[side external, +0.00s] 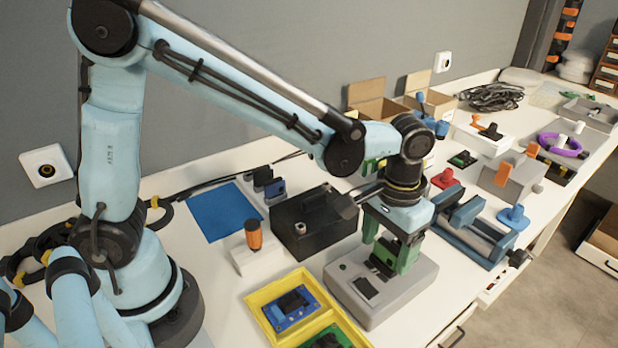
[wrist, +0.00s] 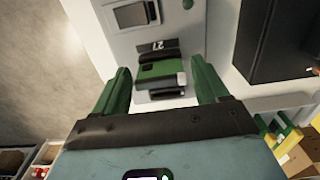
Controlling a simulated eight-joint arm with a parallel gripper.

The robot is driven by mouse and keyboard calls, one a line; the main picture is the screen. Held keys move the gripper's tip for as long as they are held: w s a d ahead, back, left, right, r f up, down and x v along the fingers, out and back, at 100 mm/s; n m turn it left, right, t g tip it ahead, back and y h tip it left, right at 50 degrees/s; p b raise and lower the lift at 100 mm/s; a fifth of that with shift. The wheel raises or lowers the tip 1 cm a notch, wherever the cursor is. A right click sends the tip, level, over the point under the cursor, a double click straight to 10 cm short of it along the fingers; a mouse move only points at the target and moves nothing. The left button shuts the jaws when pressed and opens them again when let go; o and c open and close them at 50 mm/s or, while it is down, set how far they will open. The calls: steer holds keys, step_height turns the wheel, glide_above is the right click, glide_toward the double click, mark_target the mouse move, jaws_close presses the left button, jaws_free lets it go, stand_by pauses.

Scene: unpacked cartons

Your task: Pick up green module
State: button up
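A green module (wrist: 160,70) with a dark top marked with a number sits upright in a dark slot on the grey device (side external: 400,297), between my fingers in the wrist view. In the side view it is mostly hidden by my gripper (side external: 386,256). My gripper's green fingers (wrist: 160,80) are open, one on each side of the module. A gap shows between each finger and the module in the wrist view. The device has a small screen (side external: 366,288), which also shows in the wrist view (wrist: 131,15).
A yellow tray (side external: 252,302) with a blue board and a green board stands left of the device. A black box (side external: 313,222) is close behind it. A blue vise (side external: 470,232) stands to the right. Cardboard boxes (side external: 368,105) stand farther back.

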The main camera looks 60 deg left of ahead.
mark_target(388, 243)
steer(key=c, duration=1.1)
steer(key=shift+r, duration=0.1)
steer(key=shift+r, duration=0.7)
step_height(388, 243, up, 2)
steer(key=shift+r, duration=0.25)
steer(key=s+d+r, duration=0.2)
steer(key=s, duration=0.1)
steer(key=s+d+r, duration=0.2)
steer(key=s, duration=0.1)
steer(key=s+d+r, duration=0.2)
steer(key=s+r, duration=0.1)
steer(key=shift+s+d, duration=0.25)
steer(key=shift+d, duration=0.15)
